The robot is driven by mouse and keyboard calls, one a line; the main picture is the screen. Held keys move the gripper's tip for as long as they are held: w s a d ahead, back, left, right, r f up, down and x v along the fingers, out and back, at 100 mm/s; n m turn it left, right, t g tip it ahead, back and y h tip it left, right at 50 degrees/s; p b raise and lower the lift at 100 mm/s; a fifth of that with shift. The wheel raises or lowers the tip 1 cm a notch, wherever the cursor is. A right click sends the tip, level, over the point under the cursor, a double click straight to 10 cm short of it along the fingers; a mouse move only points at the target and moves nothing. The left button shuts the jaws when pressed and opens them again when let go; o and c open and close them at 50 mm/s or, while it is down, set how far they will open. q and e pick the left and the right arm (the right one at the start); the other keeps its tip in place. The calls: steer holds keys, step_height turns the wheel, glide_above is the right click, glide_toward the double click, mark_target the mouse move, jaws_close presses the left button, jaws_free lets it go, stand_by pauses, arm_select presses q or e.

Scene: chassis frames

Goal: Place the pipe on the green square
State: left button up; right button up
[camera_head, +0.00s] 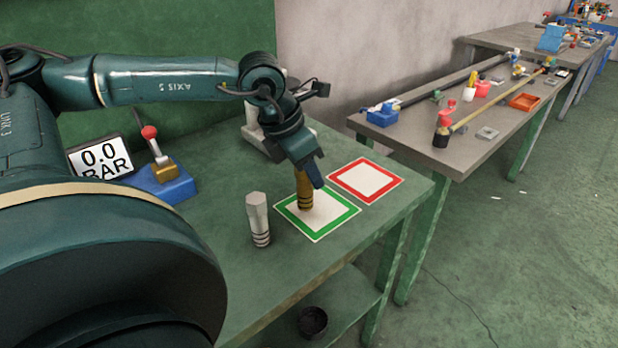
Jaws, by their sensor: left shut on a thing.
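A brass-coloured pipe (304,191) is upright in my left gripper (311,177), which is shut on its upper part. The pipe's lower end is over the white middle of the green square (335,223). I cannot tell whether it touches the surface. The gripper's fingers hide the pipe's top. A grey pipe-like piece (258,219) with dark rings at its base stands upright on the table, just left of the green square. My right gripper is not in view.
A red square (365,181) lies right of the green one on the green table (262,285). A blue-based valve with a red knob (163,180) and a "0.0 BAR" display (100,157) are at the left. A second table (420,139) with tools and parts stands at the right.

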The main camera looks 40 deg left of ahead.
arm_select(q)
step_height(320, 180, down, 2)
steer(key=o, duration=1.1)
